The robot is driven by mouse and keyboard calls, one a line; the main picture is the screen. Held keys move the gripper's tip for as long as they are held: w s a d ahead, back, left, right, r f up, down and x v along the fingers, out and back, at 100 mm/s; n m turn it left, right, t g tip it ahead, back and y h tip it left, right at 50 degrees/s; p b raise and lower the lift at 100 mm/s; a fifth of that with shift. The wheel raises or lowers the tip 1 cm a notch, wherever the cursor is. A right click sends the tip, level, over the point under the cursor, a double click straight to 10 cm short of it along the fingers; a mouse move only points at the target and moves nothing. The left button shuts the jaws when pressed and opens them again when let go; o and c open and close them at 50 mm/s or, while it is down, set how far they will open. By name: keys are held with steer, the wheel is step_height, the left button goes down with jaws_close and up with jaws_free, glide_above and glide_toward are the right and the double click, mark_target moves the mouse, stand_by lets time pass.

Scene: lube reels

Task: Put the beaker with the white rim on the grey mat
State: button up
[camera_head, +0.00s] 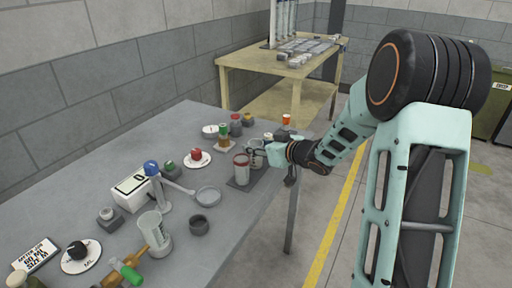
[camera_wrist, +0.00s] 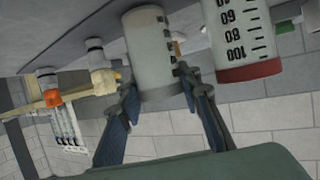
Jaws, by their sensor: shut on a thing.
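A pale beaker (camera_wrist: 150,45) with dark marks and a whitish rim is between my gripper's two fingers, which press on it near the rim; the wrist view shows it upside down. In the head view this beaker (camera_head: 256,158) is partly hidden by my gripper (camera_head: 262,148). It is at the far right part of the dark grey mat (camera_head: 237,184); I cannot tell whether it touches the mat. A beaker with a red rim (camera_head: 241,170) stands on the mat beside it, close on its left, and also shows in the wrist view (camera_wrist: 245,40).
The table's right edge is close to the mat.

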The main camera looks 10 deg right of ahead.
steer(key=shift+f, duration=0.15)
steer(key=o, duration=0.9)
steer(key=shift+s+d+r, duration=0.1)
steer(key=shift+s+r, duration=0.05)
steer(key=shift+r, duration=0.15)
steer(key=p+v, duration=0.2)
steer(key=v, duration=0.9)
steer(key=shift+s+d, duration=0.1)
steer(key=shift+s, duration=0.2)
